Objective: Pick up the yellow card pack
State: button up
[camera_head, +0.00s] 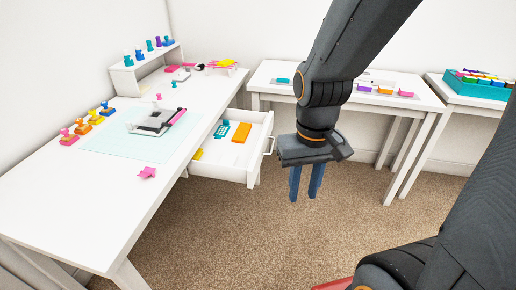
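A small yellow item (198,154), likely the yellow card pack, lies in the open drawer (233,172) at its near left, close under the desk's edge. The edge may hide part of it. An orange pack (241,132) and a teal item (221,130) lie farther back in the same drawer. My gripper (305,191) hangs to the right of the drawer, over the carpet, with its blue fingers pointing down. The fingers are apart with nothing between them.
The white desk (70,204) holds a cutting mat (125,141) with a dark device, colourful stamps and a small shelf (134,75). The drawer handle (269,146) sticks out toward my gripper. Another table (350,96) stands behind my arm. Carpet is free between them.

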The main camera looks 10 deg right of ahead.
aim_at(226, 62)
jog(key=z, duration=0.7)
jog(key=i, duration=1.2)
jog(key=z, duration=0.45)
jog(key=i, duration=0.95)
jog(key=u, duration=1.25)
jog(key=i, duration=0.85)
jog(key=u, duration=0.9)
